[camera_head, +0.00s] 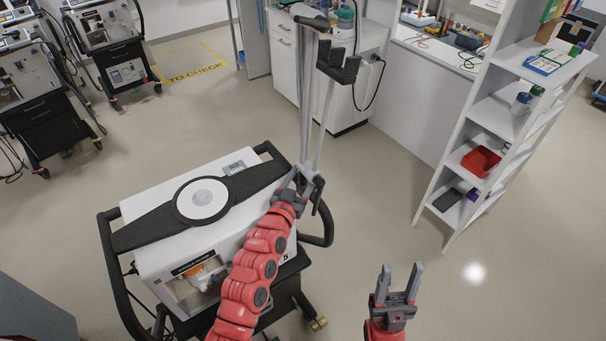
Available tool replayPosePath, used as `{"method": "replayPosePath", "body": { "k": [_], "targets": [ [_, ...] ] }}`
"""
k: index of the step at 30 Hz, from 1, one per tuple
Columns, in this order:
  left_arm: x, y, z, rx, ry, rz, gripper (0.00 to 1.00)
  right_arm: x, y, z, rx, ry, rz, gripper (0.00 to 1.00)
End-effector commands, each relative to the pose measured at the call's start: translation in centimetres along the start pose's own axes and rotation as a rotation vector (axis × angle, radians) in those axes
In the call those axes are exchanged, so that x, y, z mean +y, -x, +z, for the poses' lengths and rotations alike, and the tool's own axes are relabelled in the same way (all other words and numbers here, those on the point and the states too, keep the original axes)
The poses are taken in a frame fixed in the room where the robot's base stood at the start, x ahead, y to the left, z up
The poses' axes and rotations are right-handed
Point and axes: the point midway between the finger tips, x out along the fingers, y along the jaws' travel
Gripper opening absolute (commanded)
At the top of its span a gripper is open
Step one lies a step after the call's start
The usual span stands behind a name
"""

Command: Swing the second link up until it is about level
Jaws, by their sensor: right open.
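The ventilator (150,205) is a white unit with a black band and a round white disc on top, on a dark cart. A jointed support arm stands at its right side. Its pale, slim links (307,100) run steeply, close to upright, from a dark joint low down to a black end piece at the top. A black forked holder (337,65) sits just right of them. I cannot tell which link is the second. My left gripper (304,184) is at the links' lower end; its fingers are partly hidden. My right gripper (399,281) is open and empty, right of the cart.
A white shelf rack (478,112) with a red bin (481,161) stands at the right. A white drawer cabinet (284,58) is behind the links. Other ventilator carts (113,45) stand at the far left. The floor between cart and rack is clear.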

Motion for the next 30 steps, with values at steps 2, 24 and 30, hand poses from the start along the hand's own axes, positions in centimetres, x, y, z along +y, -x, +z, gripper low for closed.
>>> {"method": "replayPosePath", "body": {
  "k": [2,24,30],
  "targets": [
    [0.01,-0.07,0.03,-0.001,0.000,0.000,0.61,0.00,-0.01,0.00,0.000,0.000,0.000,0.50],
    [0.01,-0.02,0.04,-0.001,0.001,0.000,0.00,0.00,0.00,0.00,0.000,0.000,0.000,0.50],
    [0.02,-0.02,0.04,-0.001,0.001,0.000,0.00,0.00,0.00,0.00,0.000,0.000,0.000,0.50]
  ]
}}
